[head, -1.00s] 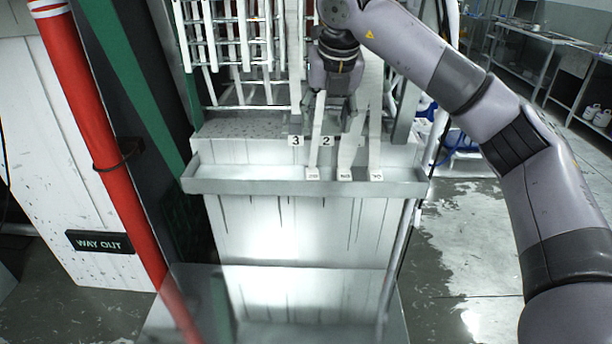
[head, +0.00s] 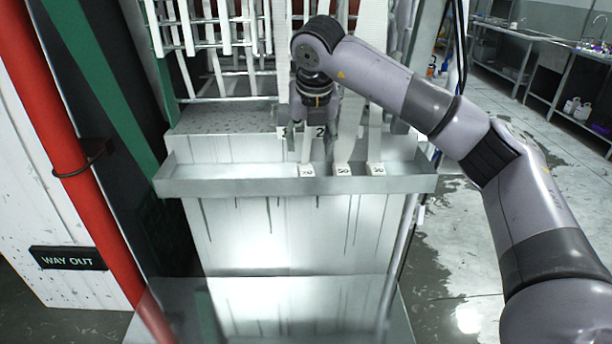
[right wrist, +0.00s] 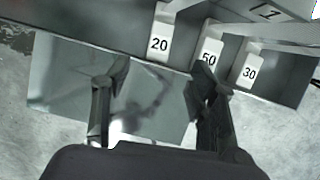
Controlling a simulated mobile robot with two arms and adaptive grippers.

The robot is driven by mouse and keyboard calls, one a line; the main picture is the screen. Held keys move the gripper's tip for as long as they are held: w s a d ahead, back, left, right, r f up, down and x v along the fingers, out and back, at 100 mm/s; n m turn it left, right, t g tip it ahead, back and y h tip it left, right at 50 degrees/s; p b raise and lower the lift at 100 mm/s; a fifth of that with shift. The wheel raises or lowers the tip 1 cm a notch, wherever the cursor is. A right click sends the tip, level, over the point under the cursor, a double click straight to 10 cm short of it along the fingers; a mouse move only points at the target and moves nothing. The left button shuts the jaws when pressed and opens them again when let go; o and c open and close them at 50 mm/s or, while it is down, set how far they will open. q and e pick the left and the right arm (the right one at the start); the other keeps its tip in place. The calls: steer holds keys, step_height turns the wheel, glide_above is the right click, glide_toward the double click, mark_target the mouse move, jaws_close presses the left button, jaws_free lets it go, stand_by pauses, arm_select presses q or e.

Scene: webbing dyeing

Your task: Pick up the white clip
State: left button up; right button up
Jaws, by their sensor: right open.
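Three white clips with numbered ends hang at the metal trough. In the right wrist view they are the white clip marked 20 (right wrist: 160,44), the white clip marked 50 (right wrist: 209,57) and the white clip marked 30 (right wrist: 249,72). In the head view their ends show as the left clip (head: 307,171), the middle clip (head: 343,169) and the right clip (head: 376,168). My right gripper (head: 316,130) is open and points down over the left clip, partly hiding its upper strip. In the right wrist view my right gripper (right wrist: 162,82) has nothing between its fingertips. My left gripper is not in view.
The metal trough (head: 220,186) runs across the front. Behind it stands a rack with white bars (head: 225,85). Number plates, including plate 2 (head: 320,132), sit near my gripper. A red pole (head: 75,165) and a WAY OUT sign (head: 67,258) are at left. Open floor lies at right.

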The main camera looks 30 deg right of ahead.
glide_above(307, 171)
steer(key=s+a, duration=0.1)
steer(key=s, duration=0.1)
steer(key=f, duration=0.6)
steer(key=shift+s+p, duration=0.2)
steer(key=shift+p, duration=0.1)
steer(key=p+x, duration=0.1)
steer(key=x, duration=0.4)
steer(key=shift+w+d+f, duration=0.1)
steer(key=shift+c, duration=0.5)
steer(key=c, duration=1.2)
steer(key=shift+o, duration=0.2)
